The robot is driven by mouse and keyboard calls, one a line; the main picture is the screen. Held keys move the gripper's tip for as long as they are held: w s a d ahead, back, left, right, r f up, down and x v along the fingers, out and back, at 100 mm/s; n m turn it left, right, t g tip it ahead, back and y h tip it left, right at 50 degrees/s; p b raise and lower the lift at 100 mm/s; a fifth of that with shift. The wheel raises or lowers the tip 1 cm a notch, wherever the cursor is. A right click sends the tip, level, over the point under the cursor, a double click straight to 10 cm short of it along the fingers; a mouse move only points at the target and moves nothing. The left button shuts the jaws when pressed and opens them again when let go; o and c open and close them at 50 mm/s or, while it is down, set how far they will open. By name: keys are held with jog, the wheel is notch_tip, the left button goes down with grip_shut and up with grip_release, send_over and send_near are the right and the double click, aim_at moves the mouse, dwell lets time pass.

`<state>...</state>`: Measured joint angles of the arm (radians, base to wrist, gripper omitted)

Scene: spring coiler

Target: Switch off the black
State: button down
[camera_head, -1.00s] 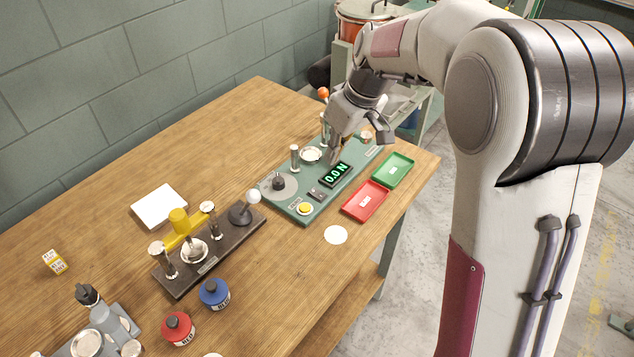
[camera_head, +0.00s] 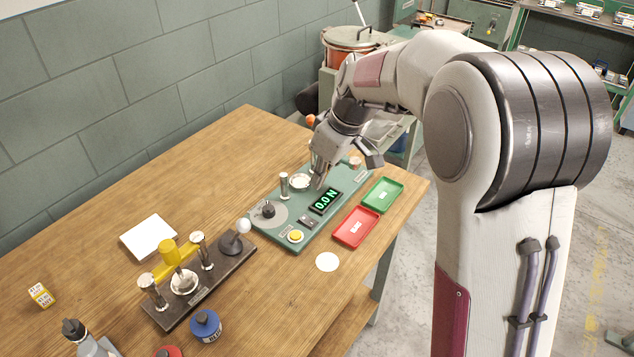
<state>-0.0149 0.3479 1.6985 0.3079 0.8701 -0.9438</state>
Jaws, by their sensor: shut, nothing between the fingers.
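A green instrument board (camera_head: 285,225) lies on the table and carries a black display (camera_head: 325,201) reading 0.0 N in green. Towards the left of the board, a black knob (camera_head: 268,209) stands on a grey disc. A small dark switch-like part (camera_head: 306,220) sits between the display and a yellow button (camera_head: 295,236). Which of these dark parts the task's "black" refers to I cannot tell. My gripper (camera_head: 319,180) is shut and empty, pointing down over the far part of the board, just behind the display. Whether its tips touch the board is unclear.
A red tray (camera_head: 356,241) and a green tray (camera_head: 382,208) lie right of the board. A dark fixture (camera_head: 207,287) with a yellow clamp and white-ball lever stands nearer. Open tabletop surrounds the card.

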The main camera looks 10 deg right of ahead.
send_over(304, 217)
jog(key=s+d, duration=0.1)
notch_tip(304, 217, down, 10)
jog(key=shift+f, duration=0.15)
jog(key=shift+x, duration=1.05)
jog(key=shift+s+d, duration=0.15)
jog(key=shift+f, duration=0.1)
